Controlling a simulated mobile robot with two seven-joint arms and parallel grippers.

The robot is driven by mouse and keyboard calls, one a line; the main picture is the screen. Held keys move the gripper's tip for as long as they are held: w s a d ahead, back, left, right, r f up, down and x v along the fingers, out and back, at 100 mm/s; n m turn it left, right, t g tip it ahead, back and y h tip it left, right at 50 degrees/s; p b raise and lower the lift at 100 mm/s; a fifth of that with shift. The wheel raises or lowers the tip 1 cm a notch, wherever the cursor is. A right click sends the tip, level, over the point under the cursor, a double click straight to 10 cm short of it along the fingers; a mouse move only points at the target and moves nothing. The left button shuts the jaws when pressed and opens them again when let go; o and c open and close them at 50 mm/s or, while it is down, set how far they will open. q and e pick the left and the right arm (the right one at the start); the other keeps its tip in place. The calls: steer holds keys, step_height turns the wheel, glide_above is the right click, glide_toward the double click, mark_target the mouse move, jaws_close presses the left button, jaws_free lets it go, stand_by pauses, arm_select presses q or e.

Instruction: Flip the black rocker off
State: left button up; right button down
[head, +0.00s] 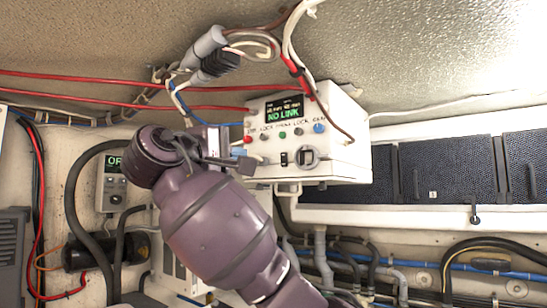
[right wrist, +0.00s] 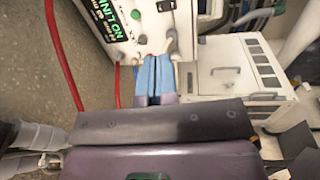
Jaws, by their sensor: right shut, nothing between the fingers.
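The black rocker (head: 284,158) sits low on the front of a white control box (head: 345,125), left of a large grey knob (head: 307,157). In the right wrist view the rocker (right wrist: 166,5) shows small at the top edge, on the box face (right wrist: 150,22); I cannot tell which way it is tipped. My right gripper (head: 240,153) is at the box's lower left corner, left of the rocker and apart from it. Its blue fingers (right wrist: 154,62) are together and empty, pointing toward the panel's edge. My left gripper is not in view.
The box display (head: 284,111) reads NO LINK, above a row of small coloured buttons. Red cables (head: 120,97) and grey connectors (head: 205,47) hang near the box's upper left. A second display unit (head: 113,180) is behind my arm. Dark panels (head: 445,168) line the right wall.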

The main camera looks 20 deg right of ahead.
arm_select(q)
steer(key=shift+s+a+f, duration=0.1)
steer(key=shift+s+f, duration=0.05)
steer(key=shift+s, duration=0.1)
arm_select(e)
steer(key=shift+f, duration=0.1)
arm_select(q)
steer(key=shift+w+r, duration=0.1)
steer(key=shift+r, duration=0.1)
arm_select(e)
steer(key=shift+w+d, duration=0.1)
steer(key=p, duration=0.4)
glide_toward(284, 156)
steer(key=x, duration=0.6)
steer(key=shift+w, duration=0.1)
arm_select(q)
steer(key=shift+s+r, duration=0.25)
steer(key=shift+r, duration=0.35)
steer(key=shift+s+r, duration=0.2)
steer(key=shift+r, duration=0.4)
arm_select(e)
steer(key=shift+w+d, duration=0.45)
steer(key=shift+d, duration=0.1)
steer(key=shift+d, duration=0.1)
